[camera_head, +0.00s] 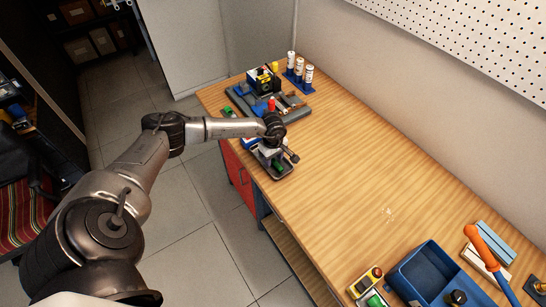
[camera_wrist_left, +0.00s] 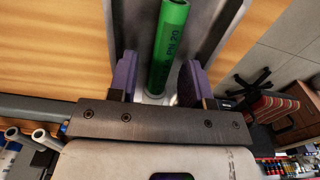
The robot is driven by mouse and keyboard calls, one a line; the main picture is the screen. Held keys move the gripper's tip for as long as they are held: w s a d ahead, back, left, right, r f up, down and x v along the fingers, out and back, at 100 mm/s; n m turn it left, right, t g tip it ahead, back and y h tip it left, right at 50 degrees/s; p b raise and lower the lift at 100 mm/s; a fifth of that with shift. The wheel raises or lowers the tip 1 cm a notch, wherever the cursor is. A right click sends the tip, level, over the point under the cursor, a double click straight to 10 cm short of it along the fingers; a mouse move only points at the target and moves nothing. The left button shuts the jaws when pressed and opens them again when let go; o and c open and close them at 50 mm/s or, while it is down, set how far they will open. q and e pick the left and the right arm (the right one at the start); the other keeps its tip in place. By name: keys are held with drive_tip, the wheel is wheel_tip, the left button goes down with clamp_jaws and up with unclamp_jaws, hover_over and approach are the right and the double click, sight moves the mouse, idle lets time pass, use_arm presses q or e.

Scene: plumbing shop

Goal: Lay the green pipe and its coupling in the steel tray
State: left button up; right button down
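In the head view the pipe is a small green piece (camera_head: 277,164) in the tray (camera_head: 284,173) at the table's left edge. My left gripper (camera_wrist_left: 158,62) is open, its two purple fingers on either side of the pipe with gaps showing. In the head view the left gripper (camera_head: 274,155) is over the tray and hides part of it. I cannot make out the coupling for certain. My right gripper is out of view.
A grey tool holder (camera_head: 285,108) and white-capped tubes (camera_head: 299,75) stand at the back. A blue bin (camera_head: 427,271), a yellow box with a red button (camera_head: 368,280) and an orange-handled tool (camera_head: 485,245) are at the front right. The middle of the wooden table (camera_head: 350,170) is clear.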

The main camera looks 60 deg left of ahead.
use_arm(q)
drive_tip(key=shift+o, duration=0.2)
wheel_tip(320, 180, up, 14)
idle(0.6)
drive_tip(key=shift+f, duration=0.1)
